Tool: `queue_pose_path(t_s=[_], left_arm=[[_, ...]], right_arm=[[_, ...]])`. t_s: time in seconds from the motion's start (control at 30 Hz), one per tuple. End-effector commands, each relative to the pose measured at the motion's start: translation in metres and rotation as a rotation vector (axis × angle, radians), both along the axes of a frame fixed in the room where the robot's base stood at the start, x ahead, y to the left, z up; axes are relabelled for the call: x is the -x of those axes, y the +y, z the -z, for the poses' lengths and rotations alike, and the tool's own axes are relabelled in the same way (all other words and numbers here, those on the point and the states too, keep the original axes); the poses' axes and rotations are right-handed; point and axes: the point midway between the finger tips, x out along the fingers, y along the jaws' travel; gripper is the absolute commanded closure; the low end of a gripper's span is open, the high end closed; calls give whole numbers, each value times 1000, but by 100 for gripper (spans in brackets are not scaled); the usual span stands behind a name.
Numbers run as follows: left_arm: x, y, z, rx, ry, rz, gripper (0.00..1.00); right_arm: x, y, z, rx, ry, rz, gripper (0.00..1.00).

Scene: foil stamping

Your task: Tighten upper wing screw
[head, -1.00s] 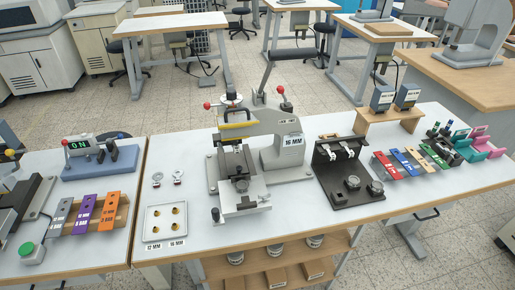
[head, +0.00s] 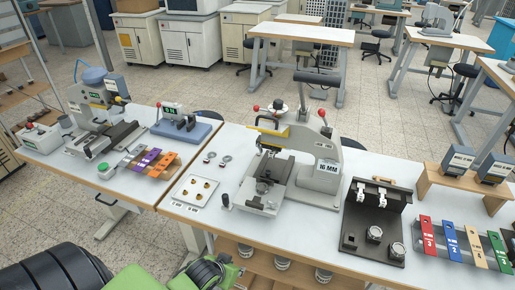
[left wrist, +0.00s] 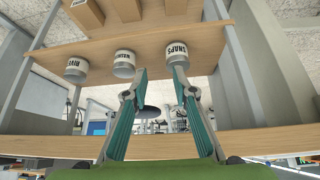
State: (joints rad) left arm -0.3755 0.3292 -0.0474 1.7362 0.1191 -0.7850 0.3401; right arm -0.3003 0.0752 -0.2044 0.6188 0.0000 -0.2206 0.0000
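The stamping press (head: 326,172), marked 16 MM, stands near the middle of the bench, with a yellow-edged head, red-knobbed handles and a sliding bed (head: 262,195) in front. A wing screw on it is too small to make out. My left gripper (left wrist: 159,75) shows in the left wrist view with its two teal fingers spread apart and nothing between them. It is near the shelf under a bench, with labelled cans (left wrist: 124,64) beyond the fingertips. My right gripper is in neither current view.
A white tray (head: 181,200) with brass pieces lies left of the press. A black fixture (head: 352,222) stands to its right, near coloured blocks (head: 451,240). Another press (head: 100,125) and purple and orange blocks (head: 150,160) are on the left bench. A shelf (left wrist: 180,40) holds cans and boxes.

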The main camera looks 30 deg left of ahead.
Motion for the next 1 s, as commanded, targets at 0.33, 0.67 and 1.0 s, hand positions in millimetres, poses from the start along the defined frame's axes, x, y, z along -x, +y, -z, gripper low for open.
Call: queue_pose_path(t_s=[0.33,0.67,1.0], left_arm=[[-58,5,-170,60,-235,-49,75],[-147,81,-274,242,-581,-197,75],[-179,99,-299,303,-667,-226,75]], right_arm=[[-1,1,-11,-1,-3,0,66],[-2,-13,-12,15,-3,4,66],[-2,-6,-15,7,-3,5,66]])
